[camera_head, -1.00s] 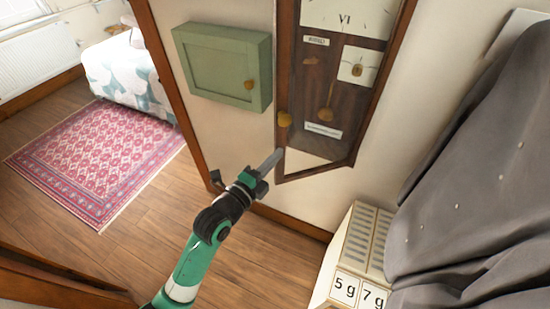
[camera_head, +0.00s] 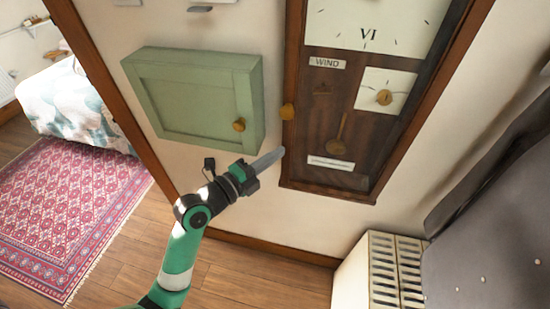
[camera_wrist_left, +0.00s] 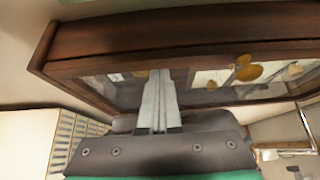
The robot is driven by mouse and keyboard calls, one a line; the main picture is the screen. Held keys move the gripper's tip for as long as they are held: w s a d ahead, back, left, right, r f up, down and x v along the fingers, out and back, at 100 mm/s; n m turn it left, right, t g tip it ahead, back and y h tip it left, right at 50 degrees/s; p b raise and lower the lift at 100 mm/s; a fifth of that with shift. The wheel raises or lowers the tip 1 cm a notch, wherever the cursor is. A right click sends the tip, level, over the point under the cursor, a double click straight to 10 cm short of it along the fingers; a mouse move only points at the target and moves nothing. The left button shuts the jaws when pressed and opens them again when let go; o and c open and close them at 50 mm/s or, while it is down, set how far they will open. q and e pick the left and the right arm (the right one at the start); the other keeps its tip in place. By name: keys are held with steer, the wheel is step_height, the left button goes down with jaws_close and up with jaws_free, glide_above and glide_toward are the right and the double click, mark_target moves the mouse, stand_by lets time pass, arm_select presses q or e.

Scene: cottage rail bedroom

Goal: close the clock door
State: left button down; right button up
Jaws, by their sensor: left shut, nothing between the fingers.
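The wall clock (camera_head: 291,170) has a dark wooden frame, a glazed door and a brass knob (camera_head: 288,112) on its left edge. The door now looks flush or nearly flush with the case; I cannot tell if a small gap is left. My left gripper (camera_head: 281,152) is shut and empty, its tips beside the lower left edge of the door, below the knob. Contact is unclear. My right gripper is out of view.
A green wall cabinet (camera_head: 190,100) with a knob hangs just left of the clock. A pale slatted box (camera_head: 385,262) and grey cloth (camera_head: 490,240) are at lower right. A patterned rug (camera_head: 70,210) lies on the floor at left.

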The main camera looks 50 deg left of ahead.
arm_select(q)
steer(key=shift+w+a, duration=0.1)
steer(key=shift+w, duration=0.05)
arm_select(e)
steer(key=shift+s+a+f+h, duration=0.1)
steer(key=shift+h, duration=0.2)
arm_select(q)
steer(key=shift+s+d, duration=0.2)
steer(key=shift+d, duration=0.1)
steer(key=s+a+p, duration=0.2)
steer(key=s+a, duration=0.4)
steer(key=a, duration=0.1)
steer(key=shift+a, duration=0.2)
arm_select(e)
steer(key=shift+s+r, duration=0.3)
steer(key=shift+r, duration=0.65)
